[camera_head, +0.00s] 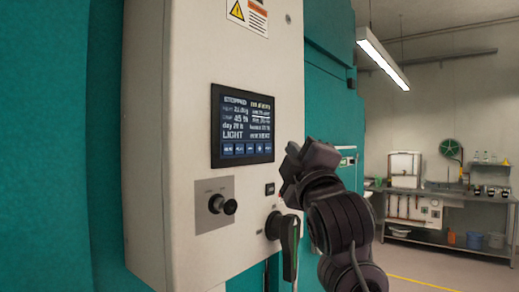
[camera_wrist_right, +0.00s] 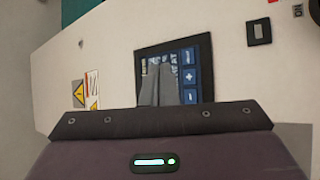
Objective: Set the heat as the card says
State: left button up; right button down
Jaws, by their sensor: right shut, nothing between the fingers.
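The control screen (camera_head: 243,126) is lit on the pale panel. It reads STOPPED at the top and LIGHT lower down, with a row of blue buttons along its bottom edge; most other lines are too small to read surely. My right gripper (camera_head: 290,172) is shut and empty, just right of the screen's lower corner. In the right wrist view the closed fingers (camera_wrist_right: 160,75) overlap the screen (camera_wrist_right: 203,48), which shows turned sideways, with blue buttons on its right side. I cannot tell whether the fingertips touch it. No card is clearly seen.
Below the screen are a black knob (camera_head: 217,204) on a grey plate, a small black switch (camera_head: 270,188) and a large dark handle (camera_head: 290,245) close to my right arm. A warning label (camera_head: 248,14) is above. A bench (camera_head: 450,194) stands far right.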

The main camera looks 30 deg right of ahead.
aim_at(259, 148)
jog(key=shift+d, duration=0.1)
jog(key=s+n+t+y+b, duration=0.1)
jog(key=n+y, duration=0.1)
jog(key=n, duration=0.1)
jog(key=s+d+n+t+y, duration=0.1)
jog(key=n+y, duration=0.1)
jog(key=n, duration=0.1)
jog(key=s+n+t+y+b, duration=0.1)
jog(key=n+t+y, duration=0.1)
jog(key=n, duration=0.1)
jog(key=shift+s+d+f+n+y+b, duration=0.2)
jog(key=shift+d+f+n+y+b, duration=0.1)
jog(key=shift+y, duration=0.1)
jog(key=shift+r, duration=0.1)
jog(key=w+a+p, duration=0.1)
jog(key=w+a, duration=0.2)
jog(key=w, duration=0.5)
jog(key=shift+a+p, duration=0.15)
jog(key=shift+p, duration=0.15)
